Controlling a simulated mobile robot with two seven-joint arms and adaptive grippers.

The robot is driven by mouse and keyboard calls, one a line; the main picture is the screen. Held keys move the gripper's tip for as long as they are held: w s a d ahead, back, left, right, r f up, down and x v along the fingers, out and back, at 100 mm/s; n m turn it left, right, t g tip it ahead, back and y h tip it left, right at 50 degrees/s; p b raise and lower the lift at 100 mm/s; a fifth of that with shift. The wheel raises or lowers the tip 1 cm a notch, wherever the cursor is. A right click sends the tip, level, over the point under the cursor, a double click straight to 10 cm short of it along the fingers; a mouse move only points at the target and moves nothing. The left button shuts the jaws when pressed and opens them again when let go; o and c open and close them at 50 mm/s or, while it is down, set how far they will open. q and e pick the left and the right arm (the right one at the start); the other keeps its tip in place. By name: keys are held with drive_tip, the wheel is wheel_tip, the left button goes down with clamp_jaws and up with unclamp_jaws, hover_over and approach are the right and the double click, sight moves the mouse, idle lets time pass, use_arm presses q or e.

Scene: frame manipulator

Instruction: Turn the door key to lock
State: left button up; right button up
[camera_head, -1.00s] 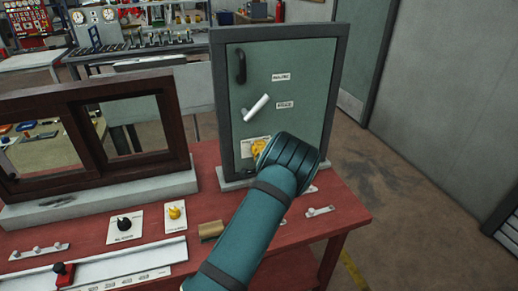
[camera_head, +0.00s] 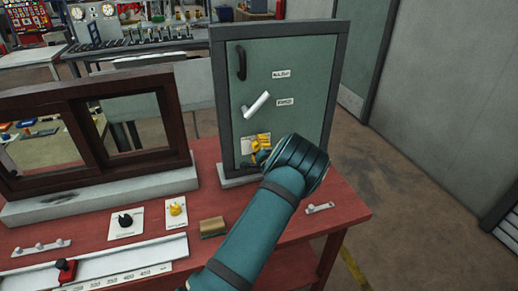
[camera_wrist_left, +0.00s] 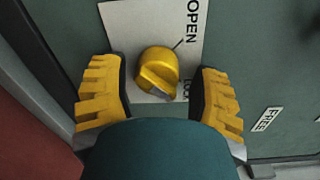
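The yellow door key, a round knob with a raised ridge (camera_wrist_left: 158,73), sits on a white plate (camera_wrist_left: 118,18) lettered OPEN and LOCK on the green door (camera_head: 305,68). My left gripper (camera_wrist_left: 163,78) is open, with one yellow finger on each side of the knob. Gaps show between the fingers and the knob. My right gripper is not in view.
A white lever handle (camera_head: 256,105) and a black pull handle (camera_head: 241,63) are above the plate. A brown window frame (camera_head: 183,130) stands left of the door. Two small knobs (camera_head: 125,221) (camera_head: 177,208) and a wooden block (camera_head: 212,226) lie on the red table (camera_head: 345,213).

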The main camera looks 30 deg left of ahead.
use_arm(q)
drive_tip(key=shift+d+f, duration=0.15)
drive_tip(key=shift+s+d, duration=0.2)
drive_tip(key=v, duration=1.1)
drive_tip(key=shift+s, duration=0.2)
drive_tip(key=shift+d, duration=0.15)
